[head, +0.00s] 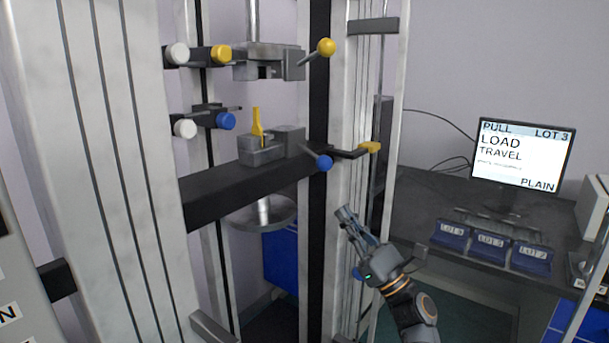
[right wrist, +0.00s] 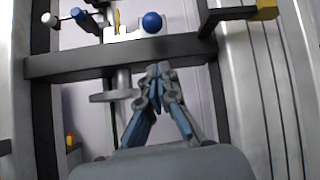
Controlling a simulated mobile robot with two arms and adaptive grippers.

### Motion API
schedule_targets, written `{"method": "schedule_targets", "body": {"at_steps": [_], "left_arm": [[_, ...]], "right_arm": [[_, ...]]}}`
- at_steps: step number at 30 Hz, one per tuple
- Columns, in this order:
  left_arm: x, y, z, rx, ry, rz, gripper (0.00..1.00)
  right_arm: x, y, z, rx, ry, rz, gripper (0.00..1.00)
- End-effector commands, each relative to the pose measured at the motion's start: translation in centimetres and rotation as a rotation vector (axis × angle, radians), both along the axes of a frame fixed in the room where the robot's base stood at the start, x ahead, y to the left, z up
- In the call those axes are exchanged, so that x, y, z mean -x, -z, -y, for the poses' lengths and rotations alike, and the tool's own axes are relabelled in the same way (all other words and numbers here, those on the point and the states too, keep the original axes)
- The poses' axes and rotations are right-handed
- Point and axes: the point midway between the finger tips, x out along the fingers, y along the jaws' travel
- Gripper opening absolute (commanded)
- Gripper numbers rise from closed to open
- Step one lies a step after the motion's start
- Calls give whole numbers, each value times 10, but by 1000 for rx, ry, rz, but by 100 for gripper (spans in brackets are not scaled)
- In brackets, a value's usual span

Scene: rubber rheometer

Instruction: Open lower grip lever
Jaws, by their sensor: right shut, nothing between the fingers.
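The lower grip (head: 262,149) sits on the dark crossbeam (head: 220,189), with a yellow piece (head: 257,128) standing in it. Its lever ends in a blue ball (head: 324,162), pointing to the lower right in the head view. The blue ball also shows in the right wrist view (right wrist: 152,22), above the crossbeam. My right gripper (head: 346,214) is shut and empty, below and a little right of the blue ball, apart from it. In the right wrist view its fingertips (right wrist: 160,70) are together in front of the crossbeam. My left gripper is not in view.
The upper grip (head: 268,62) has a lever with a yellow ball (head: 326,47). A yellow-tipped arm (head: 369,147) juts out right of the lower grip. A round metal dish (head: 263,213) is below the crossbeam. Metal columns (head: 110,150) flank the grips. A desk holds a monitor (head: 522,155) and blue bins (head: 490,247).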

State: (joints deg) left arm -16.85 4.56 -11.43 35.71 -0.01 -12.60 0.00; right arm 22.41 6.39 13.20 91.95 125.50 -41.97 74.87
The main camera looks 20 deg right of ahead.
Motion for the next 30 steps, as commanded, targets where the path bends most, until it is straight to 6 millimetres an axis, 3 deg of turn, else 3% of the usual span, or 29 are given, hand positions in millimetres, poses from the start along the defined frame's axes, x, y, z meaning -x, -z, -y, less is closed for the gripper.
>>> {"method": "schedule_targets", "body": {"at_steps": [14,30], "left_arm": [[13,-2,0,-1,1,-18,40],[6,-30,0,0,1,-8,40]], "right_arm": [[-1,-11,-1,-15,-11,11,0],[-54,-68,-35,-15,-10,10,0]]}}
